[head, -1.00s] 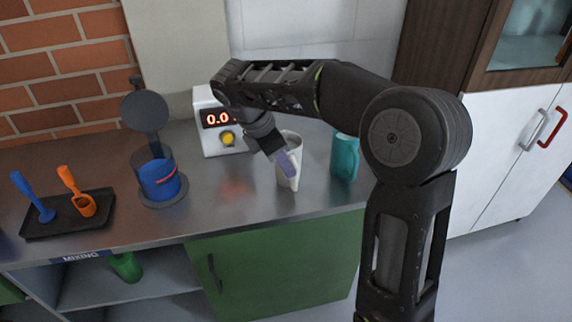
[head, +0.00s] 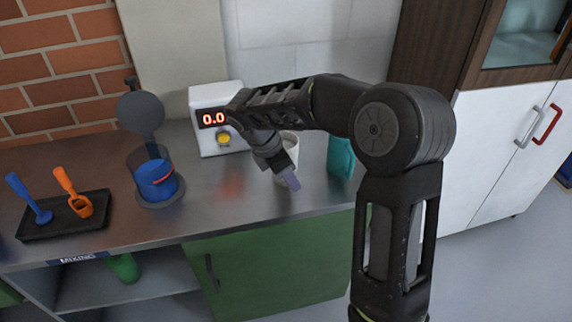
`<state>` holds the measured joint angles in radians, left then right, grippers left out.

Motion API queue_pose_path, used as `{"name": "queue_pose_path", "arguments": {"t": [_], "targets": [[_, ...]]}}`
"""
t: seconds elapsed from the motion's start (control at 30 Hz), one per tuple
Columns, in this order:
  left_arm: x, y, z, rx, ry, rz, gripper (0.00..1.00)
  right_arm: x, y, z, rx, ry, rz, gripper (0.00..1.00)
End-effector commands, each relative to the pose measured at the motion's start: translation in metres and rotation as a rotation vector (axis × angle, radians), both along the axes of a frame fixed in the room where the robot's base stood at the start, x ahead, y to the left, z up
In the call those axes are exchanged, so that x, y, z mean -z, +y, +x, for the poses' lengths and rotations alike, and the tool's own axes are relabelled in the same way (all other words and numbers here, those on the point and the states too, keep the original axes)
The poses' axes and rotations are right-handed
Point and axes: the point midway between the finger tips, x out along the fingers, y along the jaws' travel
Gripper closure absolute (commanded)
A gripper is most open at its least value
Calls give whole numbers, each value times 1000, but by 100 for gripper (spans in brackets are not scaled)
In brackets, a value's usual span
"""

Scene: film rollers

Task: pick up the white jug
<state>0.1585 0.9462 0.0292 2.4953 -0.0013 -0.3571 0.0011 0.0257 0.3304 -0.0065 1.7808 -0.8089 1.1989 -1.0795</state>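The white jug (head: 291,148) stands upright on the metal counter, to the right of the white display box. My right gripper (head: 288,180) is in front of the jug and hides much of it. One purple-tipped finger shows low against the jug's front. I cannot tell whether the gripper touches the jug or how far its fingers are apart. My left gripper is not in view.
A teal cup (head: 341,157) stands close right of the jug. The white display box (head: 217,145) reads 0.0. A black tray (head: 68,221) holds blue and orange scoops. The counter's front middle is clear.

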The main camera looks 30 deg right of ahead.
Motion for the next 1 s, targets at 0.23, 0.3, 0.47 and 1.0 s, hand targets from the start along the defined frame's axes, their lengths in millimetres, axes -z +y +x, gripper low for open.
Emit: {"name": "queue_pose_path", "arguments": {"t": [0.23,0.3,0.47,1.0], "targets": [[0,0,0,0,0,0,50,9,-4,0,1,0,0,62],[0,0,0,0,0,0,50,9,-4,0,1,0,0,62],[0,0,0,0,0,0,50,9,-4,0,1,-1,0,62],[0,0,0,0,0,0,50,8,-4,0,1,-1,0,88]]}}
